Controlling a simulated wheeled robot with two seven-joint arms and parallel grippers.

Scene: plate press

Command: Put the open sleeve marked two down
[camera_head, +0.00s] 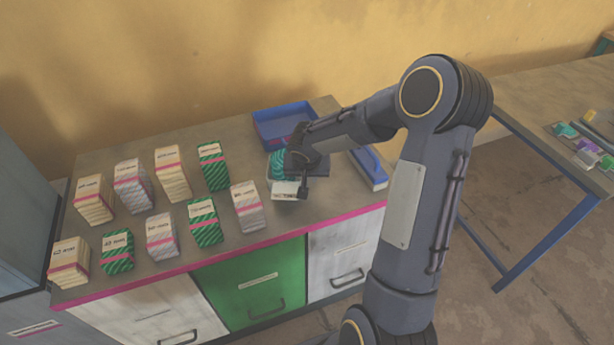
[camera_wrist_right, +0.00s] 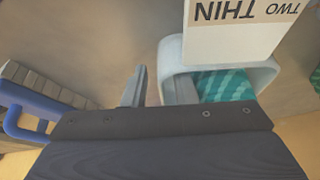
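The open sleeve is pale with a flap marked "TWO THIN" (camera_wrist_right: 240,22), and teal striped contents (camera_wrist_right: 222,85) show in its mouth. In the head view its pale label (camera_head: 285,190) and teal contents (camera_head: 276,164) show at the worktop's right part, partly behind my gripper. My right gripper (camera_wrist_right: 158,90) is at the sleeve's rim. One finger is beside the sleeve and the other overlaps its mouth. The fingers are apart, with a gap seen between the outer finger and the sleeve wall. Whether the sleeve's base touches the worktop is hidden. My left gripper is not in view.
Several banded stacks (camera_head: 162,235) stand in two rows on the worktop's left. A blue tray (camera_head: 281,122) is behind my right gripper. A blue-edged item (camera_head: 370,168) lies to its right. A second table (camera_head: 540,100) stands far right. Bare worktop shows around (camera_head: 240,165).

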